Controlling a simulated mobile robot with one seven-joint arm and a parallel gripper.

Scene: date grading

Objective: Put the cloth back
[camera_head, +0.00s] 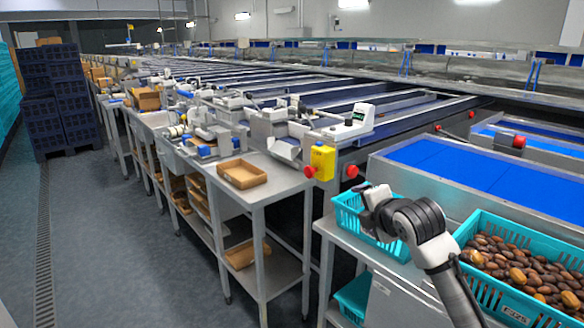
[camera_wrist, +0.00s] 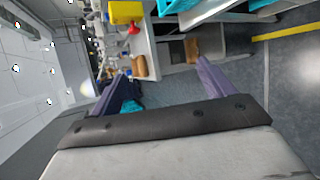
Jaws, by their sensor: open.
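I cannot make out a cloth in either view. My gripper (camera_head: 374,196) is at the end of my raised arm, in front of a teal crate (camera_head: 348,222) on the near metal bench, and hides part of that crate. In the wrist view my gripper (camera_wrist: 162,80) has its two fingers wide apart, with nothing held between them. A teal patch (camera_wrist: 133,105) shows beside the left finger there; I cannot tell what it is.
A teal crate of brown dates (camera_head: 510,270) stands at the right, beside a blue conveyor belt (camera_head: 480,165). A yellow box with red buttons (camera_head: 322,162) is left of my gripper. A metal table holds an empty cardboard tray (camera_head: 242,174). The left aisle floor (camera_head: 120,250) is clear.

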